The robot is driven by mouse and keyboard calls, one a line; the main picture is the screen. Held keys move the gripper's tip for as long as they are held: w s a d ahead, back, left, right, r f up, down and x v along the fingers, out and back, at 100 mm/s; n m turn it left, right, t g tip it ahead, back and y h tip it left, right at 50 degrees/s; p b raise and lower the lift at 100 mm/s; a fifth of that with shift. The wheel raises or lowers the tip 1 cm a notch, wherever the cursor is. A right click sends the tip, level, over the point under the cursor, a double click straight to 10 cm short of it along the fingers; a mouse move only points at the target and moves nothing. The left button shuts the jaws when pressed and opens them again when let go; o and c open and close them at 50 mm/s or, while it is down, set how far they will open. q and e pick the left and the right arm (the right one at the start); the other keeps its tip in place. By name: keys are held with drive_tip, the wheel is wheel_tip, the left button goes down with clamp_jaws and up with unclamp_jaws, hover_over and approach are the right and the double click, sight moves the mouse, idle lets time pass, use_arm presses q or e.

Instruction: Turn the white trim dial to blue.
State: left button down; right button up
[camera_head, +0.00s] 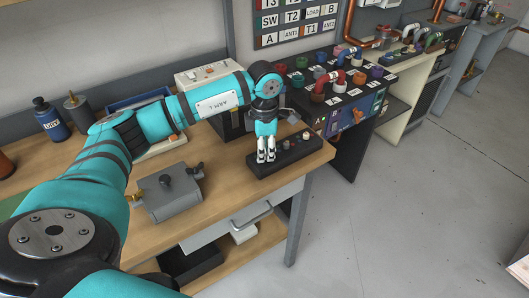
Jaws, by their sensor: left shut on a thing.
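A long dark control box (292,161) stands at the right end of the wooden bench, with small knobs along its top. My left gripper (266,160) points down at the left end of this box. Its fingers are shut on a small dial there, which I take to be the white trim dial. The fingers hide the dial, so I cannot see its pointer or any blue mark around it. A small dark knob (286,145) and a paler round part (305,135) show further right on the box. My right gripper is not in view.
A grey metal box (172,200) with a dark knob stands on the bench left of the control box. A blue bottle (50,120) stands at the back left. A rack with coloured connectors (335,90) stands beyond the bench.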

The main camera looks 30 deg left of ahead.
use_arm(q)
drive_tip(key=shift+n, duration=0.9)
drive_tip(key=c, duration=1.2)
unclamp_jaws()
wheel_tip(320, 180, up, 12)
drive_tip(key=shift+r, duration=0.1)
